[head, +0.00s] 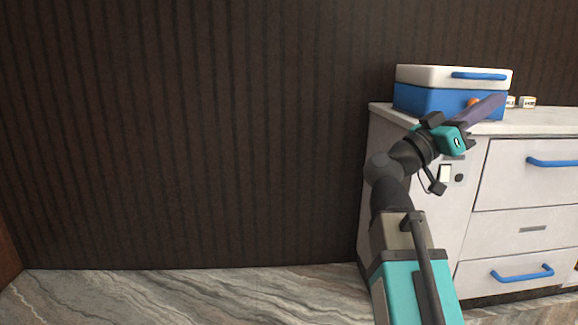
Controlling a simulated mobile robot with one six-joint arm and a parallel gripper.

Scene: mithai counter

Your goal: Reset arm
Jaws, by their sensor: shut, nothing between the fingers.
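My gripper (497,100) is at the end of my raised arm, on the right side of the head view. Its long purple-grey fingers are together, with nothing seen between them. They point up and to the right, in front of the counter top and the right part of a blue box with a white lid (425,99). I cannot tell whether the fingers touch the box or the counter. My arm bends up from the bottom edge, with a teal wrist and dark joints, and hides part of the counter's side.
A white counter (520,175) with blue-handled drawers stands at the right. An orange round thing (473,102) and small white containers (528,102) are behind or beside my fingers. A dark ribbed wall (180,130) fills the back. The marbled floor (190,298) at left is clear.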

